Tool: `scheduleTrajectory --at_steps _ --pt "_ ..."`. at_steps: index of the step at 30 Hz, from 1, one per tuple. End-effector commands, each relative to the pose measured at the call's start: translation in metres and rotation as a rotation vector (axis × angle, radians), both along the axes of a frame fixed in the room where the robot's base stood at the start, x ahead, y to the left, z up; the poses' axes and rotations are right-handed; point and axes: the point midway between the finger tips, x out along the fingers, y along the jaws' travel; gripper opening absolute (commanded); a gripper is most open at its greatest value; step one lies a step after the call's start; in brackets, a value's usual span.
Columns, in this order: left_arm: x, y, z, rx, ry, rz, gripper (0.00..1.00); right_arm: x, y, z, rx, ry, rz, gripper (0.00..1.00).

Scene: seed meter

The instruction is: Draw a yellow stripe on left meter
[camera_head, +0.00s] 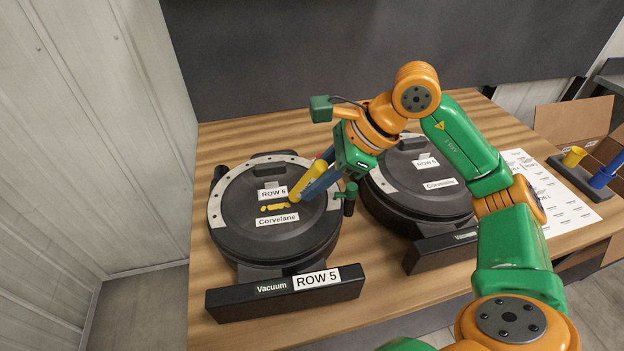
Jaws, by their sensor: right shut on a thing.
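The left meter (240,228) is a round black lid with a grey rim, lying on the table, with labels "ROW 5" (272,193) and "Corvelane" (277,220). A short, uneven yellow stripe (274,208) shows between these labels. My right gripper (318,184) is shut on a yellow marker (311,175) over the right part of the left meter. The marker is tilted, its lower end close to the lid at the right of the stripe; I cannot tell whether it touches. My left gripper is not in view.
The right meter (435,203) stands close beside, partly behind my right arm. A dark holder (572,178) with yellow and blue pieces and a printed sheet (560,215) lie at the right. A cardboard box (572,120) stands beyond. Bare wooden table (225,140) shows at back left.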

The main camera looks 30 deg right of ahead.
Motion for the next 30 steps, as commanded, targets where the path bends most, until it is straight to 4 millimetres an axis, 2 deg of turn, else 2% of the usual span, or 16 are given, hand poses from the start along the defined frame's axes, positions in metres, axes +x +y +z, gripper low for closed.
scheduleTrajectory --at_steps 5,18,30 --pt "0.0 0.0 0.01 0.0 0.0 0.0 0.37 0.0 0.0 0.011 0.001 0.0 0.0 0.0" --pt "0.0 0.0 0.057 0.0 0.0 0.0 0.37 0.0 0.0 0.061 0.0 -0.001 0.001 0.0" --pt "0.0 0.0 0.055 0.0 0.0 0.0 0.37 0.0 0.0 0.06 0.001 0.0 0.0 0.0"
